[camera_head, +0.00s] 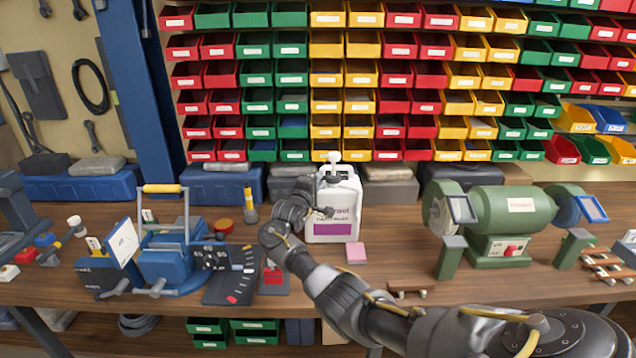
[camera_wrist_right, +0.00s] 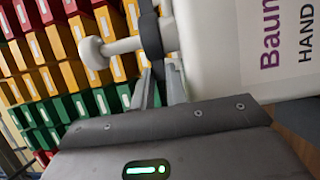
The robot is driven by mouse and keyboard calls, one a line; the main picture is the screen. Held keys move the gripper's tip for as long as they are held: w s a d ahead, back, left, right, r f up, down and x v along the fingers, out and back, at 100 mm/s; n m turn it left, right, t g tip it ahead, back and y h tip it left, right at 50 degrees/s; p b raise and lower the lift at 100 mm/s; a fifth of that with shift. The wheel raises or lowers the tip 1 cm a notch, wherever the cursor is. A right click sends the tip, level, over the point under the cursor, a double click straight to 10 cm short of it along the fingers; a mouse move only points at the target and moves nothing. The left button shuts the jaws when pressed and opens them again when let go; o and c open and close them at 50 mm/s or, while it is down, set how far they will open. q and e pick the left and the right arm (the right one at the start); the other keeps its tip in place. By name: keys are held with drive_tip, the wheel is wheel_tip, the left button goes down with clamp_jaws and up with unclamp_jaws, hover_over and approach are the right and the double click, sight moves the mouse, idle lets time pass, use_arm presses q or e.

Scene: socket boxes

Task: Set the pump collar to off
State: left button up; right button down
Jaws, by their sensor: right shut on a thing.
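A white bottle (camera_head: 336,212) with a purple label stands upright on the workbench. Its white pump head (camera_head: 334,157) sticks up above the dark pump collar (camera_head: 337,178). In the right wrist view the bottle (camera_wrist_right: 230,45) lies at the right, the pump head (camera_wrist_right: 100,52) at the left and the dark collar (camera_wrist_right: 151,35) between them. My right gripper (camera_head: 321,181) reaches the bottle's neck from the left. Its fingers (camera_wrist_right: 162,78) are shut on the collar, which they partly hide. I cannot read any collar marking. My left gripper is not in view.
A green bench grinder (camera_head: 510,215) stands right of the bottle. A pink block (camera_head: 355,253) lies just in front of it. A blue device (camera_head: 167,260) and a dark panel (camera_head: 228,272) stand at the left. Colored bins (camera_head: 328,47) fill the back wall.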

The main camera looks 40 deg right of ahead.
drive_tip(key=c, duration=1.7)
unclamp_jaws()
drive_tip(key=v, duration=1)
drive_tip(key=shift+s+a+b, duration=0.2)
drive_tip(key=shift+a+b, duration=0.1)
drive_tip(key=shift+b, duration=0.1)
